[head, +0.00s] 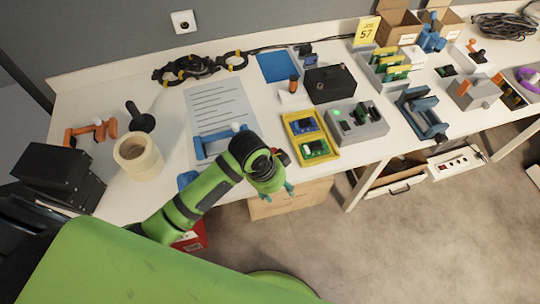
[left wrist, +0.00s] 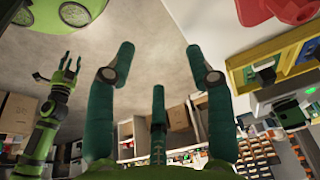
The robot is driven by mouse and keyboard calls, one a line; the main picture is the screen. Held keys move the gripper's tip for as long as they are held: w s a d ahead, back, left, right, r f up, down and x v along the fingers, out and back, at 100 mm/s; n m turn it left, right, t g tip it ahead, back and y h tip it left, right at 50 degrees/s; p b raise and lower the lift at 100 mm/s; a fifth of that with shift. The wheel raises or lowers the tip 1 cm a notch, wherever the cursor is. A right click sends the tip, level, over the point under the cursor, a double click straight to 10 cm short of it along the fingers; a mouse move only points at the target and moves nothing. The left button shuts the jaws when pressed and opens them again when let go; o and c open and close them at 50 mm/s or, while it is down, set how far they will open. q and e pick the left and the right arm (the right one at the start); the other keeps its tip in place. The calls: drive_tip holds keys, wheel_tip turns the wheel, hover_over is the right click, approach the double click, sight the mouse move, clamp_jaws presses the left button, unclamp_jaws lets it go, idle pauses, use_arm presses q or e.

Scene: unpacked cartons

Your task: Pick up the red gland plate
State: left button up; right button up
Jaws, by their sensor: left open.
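A glossy red piece, which I take to be the red gland plate (left wrist: 272,10), shows at the top right of the left wrist view, cut off by the frame edge. In the head view only a small red bit (head: 283,157) shows behind my left wrist, at the table's front edge. My left gripper (left wrist: 160,55) is open and empty, its teal fingers apart and clear of the red piece. In the head view its fingertips (head: 289,188) show just off the table's front edge. My right gripper (left wrist: 71,61) shows small at the left of the left wrist view, fingers apart.
A yellow tray (head: 331,158) with circuit boards lies right of the red bit. A blue-handled tool (head: 218,141) lies on a printed sheet (head: 221,103) to the left. A carton (head: 290,200) is below the table edge.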

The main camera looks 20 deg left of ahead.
use_arm(q)
drive_tip(key=w+m, duration=0.1)
drive_tip(key=w+r+m, duration=0.1)
drive_tip(key=w, duration=0.1)
drive_tip(key=w+a+r+m, duration=0.1)
drive_tip(key=w, duration=0.1)
drive_tip(key=shift+w+m+g+y, duration=0.15)
drive_tip(key=shift+m+g+y, duration=0.25)
drive_tip(key=w+a+r+m, duration=0.1)
drive_tip(key=w+a+r+m+y, duration=0.1)
drive_tip(key=w+a, duration=0.1)
drive_tip(key=w+a+r+m+g, duration=0.1)
drive_tip(key=w+r, duration=0.1)
drive_tip(key=shift+w+a+y, duration=0.15)
drive_tip(key=shift+a+y, duration=0.1)
drive_tip(key=shift+y, duration=0.15)
drive_tip(key=shift+w+a, duration=0.1)
drive_tip(key=shift+a, duration=0.05)
wheel_tip(320, 180, down, 7)
drive_tip(key=shift+r+p, duration=0.15)
drive_tip(key=shift+p, duration=0.75)
drive_tip(key=shift+c, duration=0.4)
clamp_jaws()
